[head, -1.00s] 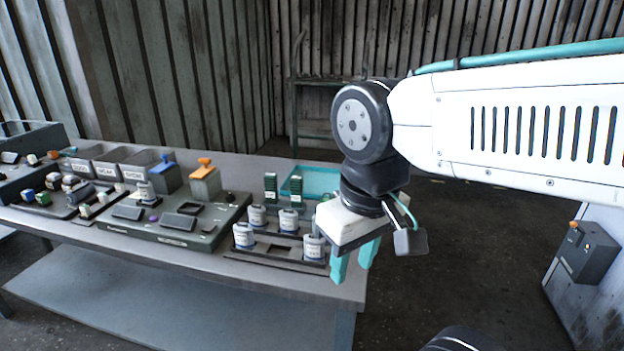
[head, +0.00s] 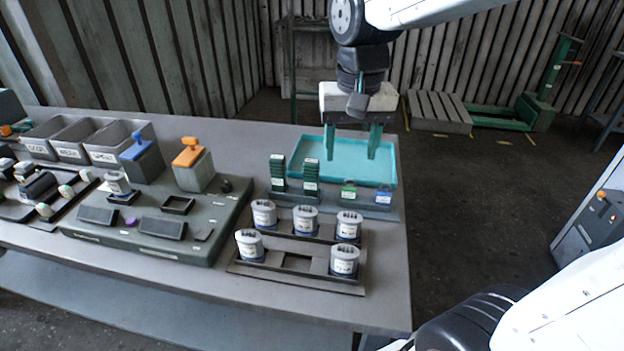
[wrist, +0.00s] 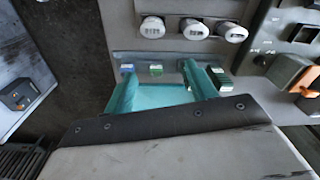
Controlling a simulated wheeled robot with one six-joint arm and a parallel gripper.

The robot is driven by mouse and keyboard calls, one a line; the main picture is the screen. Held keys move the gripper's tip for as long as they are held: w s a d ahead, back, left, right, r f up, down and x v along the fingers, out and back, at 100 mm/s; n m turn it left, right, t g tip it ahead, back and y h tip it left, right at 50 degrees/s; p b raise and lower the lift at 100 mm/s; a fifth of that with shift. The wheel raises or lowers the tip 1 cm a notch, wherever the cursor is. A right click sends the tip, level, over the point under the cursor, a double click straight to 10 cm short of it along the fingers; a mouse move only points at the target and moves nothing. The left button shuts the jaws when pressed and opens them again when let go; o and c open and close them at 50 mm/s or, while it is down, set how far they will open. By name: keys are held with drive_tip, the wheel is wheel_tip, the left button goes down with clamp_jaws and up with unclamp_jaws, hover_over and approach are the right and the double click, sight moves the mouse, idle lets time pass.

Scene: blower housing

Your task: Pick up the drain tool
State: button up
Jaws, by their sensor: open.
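No label marks out the drain tool, so I cannot tell which thing it is. A tool with an orange T-shaped handle (head: 187,153) stands upright in a grey block, and a similar blue-handled one (head: 136,147) stands to its left. The orange handle also shows at the right edge of the wrist view (wrist: 292,72). My gripper (head: 351,146) is open and empty, its teal fingers pointing down above the teal tray, well to the right of both handles. In the wrist view the fingers (wrist: 160,84) are apart with nothing between them.
The teal tray (head: 306,144) looks empty at the table's back right. In front stand dark green stacks (head: 311,178), small green and blue items, and several white-capped canisters (head: 305,219) in a rack. Labelled grey bins (head: 115,143) stand at the left.

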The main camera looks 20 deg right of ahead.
sight(311, 160)
drive_tip(key=w+f+m, duration=0.1)
drive_tip(key=w, duration=0.3)
drive_tip(key=w+a+f+m, duration=0.1)
drive_tip(key=w+f, duration=0.1)
drive_tip(key=w, duration=0.2)
drive_tip(key=w+f+m, duration=0.1)
drive_tip(key=w+f, duration=0.1)
drive_tip(key=w, duration=0.3)
drive_tip(key=shift+a+f+g, duration=0.1)
drive_tip(key=shift+a+g, duration=0.2)
drive_tip(key=shift+a, duration=0.05)
drive_tip(key=shift+f, duration=0.35)
wheel_tip(311, 160, down, 7)
drive_tip(key=shift+a+f, duration=0.1)
drive_tip(key=c, duration=0.9)
